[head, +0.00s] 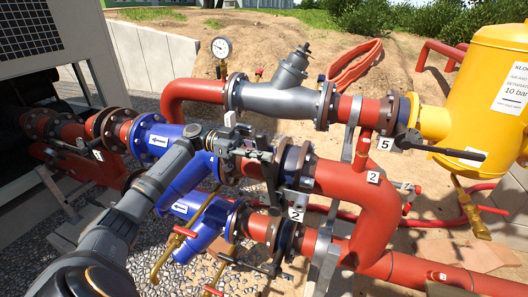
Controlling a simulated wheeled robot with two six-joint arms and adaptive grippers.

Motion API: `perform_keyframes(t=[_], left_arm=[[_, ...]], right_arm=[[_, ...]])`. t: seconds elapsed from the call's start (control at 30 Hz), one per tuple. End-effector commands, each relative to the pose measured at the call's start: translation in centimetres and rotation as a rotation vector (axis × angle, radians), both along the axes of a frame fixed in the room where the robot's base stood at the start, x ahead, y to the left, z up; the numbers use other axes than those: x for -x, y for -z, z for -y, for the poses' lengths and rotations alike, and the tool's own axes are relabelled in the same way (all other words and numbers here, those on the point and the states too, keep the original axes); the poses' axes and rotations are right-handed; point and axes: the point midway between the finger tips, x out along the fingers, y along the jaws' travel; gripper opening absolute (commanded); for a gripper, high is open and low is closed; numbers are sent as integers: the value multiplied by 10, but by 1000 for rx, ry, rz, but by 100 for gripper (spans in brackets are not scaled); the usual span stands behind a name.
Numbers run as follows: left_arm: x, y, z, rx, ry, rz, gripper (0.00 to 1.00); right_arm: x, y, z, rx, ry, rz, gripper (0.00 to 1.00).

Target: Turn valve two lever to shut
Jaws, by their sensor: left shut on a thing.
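My left gripper (258,158) reaches in from the left over the blue pipe fittings. It is shut at the dark valve on the upper red pipe, on what looks like the valve two lever. The gripper covers most of this lever, so its exact angle cannot be told. The valve's dark flange (296,163) shows just right of the gripper. A white tag marked 2 (373,177) is on the red pipe to the right. My right gripper is not in view.
A lower valve has a black lever (246,265). A grey strainer (280,97) and a pressure gauge (222,48) are behind. A black lever near tag 5 (445,152) and a yellow tank (498,70) are at right. Red-handled brass taps (182,232) stand below.

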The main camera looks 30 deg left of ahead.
Motion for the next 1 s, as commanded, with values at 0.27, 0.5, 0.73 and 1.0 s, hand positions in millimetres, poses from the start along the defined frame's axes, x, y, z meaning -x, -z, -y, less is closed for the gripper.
perform_keyframes(t=[0.27, 0.5, 0.73, 1.0], left_arm=[[-1, 0, 7, -28, 5, -4, 0], [-9, -3, 39, -176, 4, -40, 0], [-10, -3, 42, -197, 1, -48, 0], [-10, -3, 42, -196, 1, -47, 44]], right_arm=[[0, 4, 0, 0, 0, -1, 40], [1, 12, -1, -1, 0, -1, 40], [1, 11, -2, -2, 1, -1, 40], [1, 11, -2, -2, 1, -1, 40]])
